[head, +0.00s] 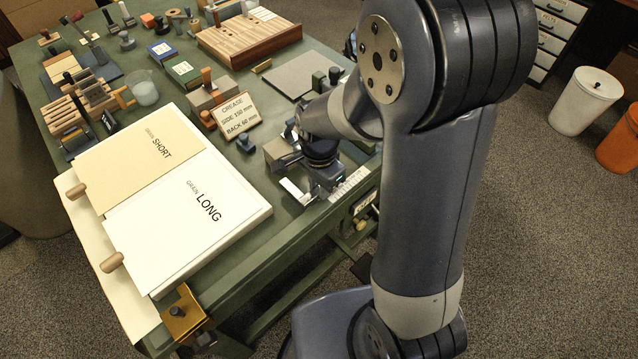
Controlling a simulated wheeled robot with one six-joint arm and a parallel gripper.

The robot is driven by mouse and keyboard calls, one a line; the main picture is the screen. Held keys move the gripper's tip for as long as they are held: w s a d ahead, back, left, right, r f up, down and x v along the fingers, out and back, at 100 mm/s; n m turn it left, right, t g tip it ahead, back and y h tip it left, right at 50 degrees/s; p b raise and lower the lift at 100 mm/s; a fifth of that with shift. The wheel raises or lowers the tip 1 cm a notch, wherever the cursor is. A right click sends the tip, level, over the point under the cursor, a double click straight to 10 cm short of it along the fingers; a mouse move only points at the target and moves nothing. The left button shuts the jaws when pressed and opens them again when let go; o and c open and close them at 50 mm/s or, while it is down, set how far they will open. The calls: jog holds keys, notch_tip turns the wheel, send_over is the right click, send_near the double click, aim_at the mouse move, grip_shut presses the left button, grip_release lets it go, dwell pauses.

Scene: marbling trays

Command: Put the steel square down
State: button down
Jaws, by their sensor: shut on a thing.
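My gripper (312,190) is low over the near right part of the green bench, just right of the white board. It is shut on the steel square (292,188), of which a pale, narrow strip shows at the gripper's left side. The rest of the square is hidden by the gripper and my arm. I cannot tell whether the square touches the bench top.
The boards marked GRAIN SHORT (125,160) and GRAIN LONG (185,225) lie to the left. A CREASE sign (237,117) stands behind the gripper. A white scale (350,184) lies along the bench edge at right. A grey mat (303,75) lies farther back.

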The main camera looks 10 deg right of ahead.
jog(key=shift+s+f+b, duration=0.2)
jog(key=shift+f+b, duration=0.1)
jog(key=shift+f, duration=0.2)
jog(key=c, duration=1.3)
grip_release()
jog(key=shift+f, duration=0.2)
jog(key=shift+r+p, duration=0.5)
jog(key=shift+r, duration=0.15)
notch_tip(320, 180, up, 12)
jog(key=p, duration=0.1)
jog(key=shift+w+r, duration=0.15)
jog(key=shift+r, duration=0.05)
jog(key=shift+f, duration=0.1)
notch_tip(320, 180, down, 12)
jog(key=shift+f+b, duration=0.1)
jog(key=shift+b, duration=0.5)
